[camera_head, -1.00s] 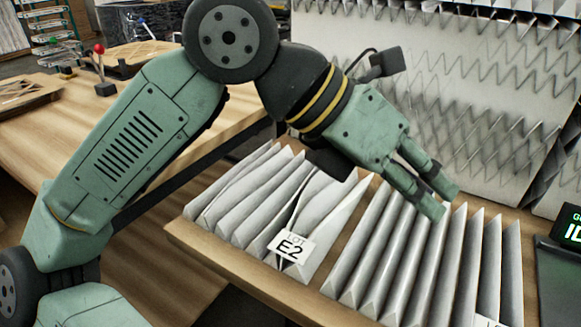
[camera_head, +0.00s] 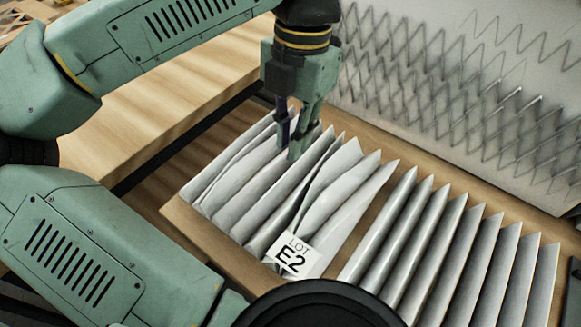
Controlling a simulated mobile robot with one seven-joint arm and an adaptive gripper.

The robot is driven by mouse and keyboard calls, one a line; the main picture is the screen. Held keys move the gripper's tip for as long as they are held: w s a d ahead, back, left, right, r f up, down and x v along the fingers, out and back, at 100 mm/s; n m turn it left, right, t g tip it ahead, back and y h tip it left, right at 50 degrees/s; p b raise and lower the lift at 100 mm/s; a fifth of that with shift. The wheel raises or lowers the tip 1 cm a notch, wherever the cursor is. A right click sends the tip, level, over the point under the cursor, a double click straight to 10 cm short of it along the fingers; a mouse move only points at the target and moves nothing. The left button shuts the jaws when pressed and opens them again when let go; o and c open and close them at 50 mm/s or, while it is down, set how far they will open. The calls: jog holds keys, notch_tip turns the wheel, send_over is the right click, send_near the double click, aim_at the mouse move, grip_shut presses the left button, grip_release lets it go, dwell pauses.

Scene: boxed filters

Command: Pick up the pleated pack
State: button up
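Two grey-white pleated packs lie side by side on a wooden board. The left pack (camera_head: 262,190) carries a white "LOT E2" tag (camera_head: 293,258) at its front, and some of its pleats are bent and unevenly spaced. The right pack (camera_head: 440,260) has straight, more even pleats. My gripper (camera_head: 291,143) points down at the far part of the left pack, with its fingertips at or just above the pleat tops. The fingers overlap in this view, so I cannot tell their opening or whether they touch a pleat.
A pale panel (camera_head: 440,65) with zigzag lines stands behind the packs. A wooden table (camera_head: 165,110) lies to the left, with a dark gap between it and the wooden board (camera_head: 182,222). My arm covers the upper left.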

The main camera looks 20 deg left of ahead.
aim_at(289, 170)
jog(key=f+b, duration=0.1)
jog(key=f, duration=0.2)
jog(key=f+b, duration=0.2)
jog(key=f, duration=0.2)
jog(key=shift+s+a+f, duration=0.15)
jog(key=shift+s+f, duration=0.05)
jog(key=shift+f, duration=0.1)
jog(key=shift+c, duration=0.2)
grip_shut()
